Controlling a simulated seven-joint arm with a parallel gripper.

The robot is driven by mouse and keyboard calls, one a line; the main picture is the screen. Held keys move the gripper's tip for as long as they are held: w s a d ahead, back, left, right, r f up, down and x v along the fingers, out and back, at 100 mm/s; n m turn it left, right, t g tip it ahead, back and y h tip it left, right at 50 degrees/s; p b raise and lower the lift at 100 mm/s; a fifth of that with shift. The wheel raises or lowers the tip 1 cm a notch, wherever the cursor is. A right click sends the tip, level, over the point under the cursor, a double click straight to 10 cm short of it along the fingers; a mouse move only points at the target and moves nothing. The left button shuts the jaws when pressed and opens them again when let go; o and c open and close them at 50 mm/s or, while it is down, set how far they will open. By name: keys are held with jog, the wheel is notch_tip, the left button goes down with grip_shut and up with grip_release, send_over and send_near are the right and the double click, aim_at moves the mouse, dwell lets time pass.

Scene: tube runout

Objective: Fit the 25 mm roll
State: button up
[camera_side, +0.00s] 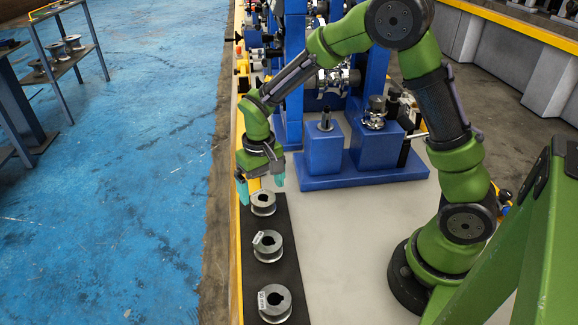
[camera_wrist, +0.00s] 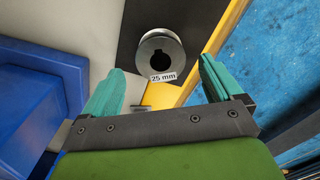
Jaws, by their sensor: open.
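A grey metal roll with a dark keyed bore (camera_wrist: 162,57) carries a white "25 mm" label in the wrist view. It looks to be the farthest of three rolls on the black mat, and in the side view this roll (camera_side: 263,203) sits just below my gripper (camera_side: 260,181). In the wrist view my gripper (camera_wrist: 160,70) has its teal fingers spread apart, with nothing between them. The roll lies ahead of the fingertips and does not appear to be held. The middle roll (camera_side: 267,246) has a label too small to read. The nearest roll (camera_side: 274,304) has a millimetre label.
The rolls stand in a line on a black mat (camera_side: 292,262) along the yellow table edge. To the right, a blue block (camera_side: 322,153) bears an upright metal peg (camera_side: 326,121); beside it is a metal fixture (camera_side: 375,113). Pale tabletop (camera_side: 350,235) is clear in front.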

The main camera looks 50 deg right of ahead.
aim_at(262, 195)
notch_tip(262, 195, down, 4)
jog(key=shift+s+a+f, duration=0.1)
jog(key=c, duration=1.5)
jog(key=shift+r, duration=0.6)
jog(key=r, duration=0.2)
jog(key=shift+s+r, duration=0.2)
jog(key=shift+r, duration=0.2)
jog(key=s, duration=0.5)
jog(key=s+d, duration=0.1)
jog(key=s, duration=0.4)
jog(key=s+r, duration=0.1)
jog(key=s, duration=0.4)
jog(key=shift+s+d+r, duration=0.1)
jog(key=shift+s+d, duration=0.15)
jog(key=shift+d, duration=0.15)
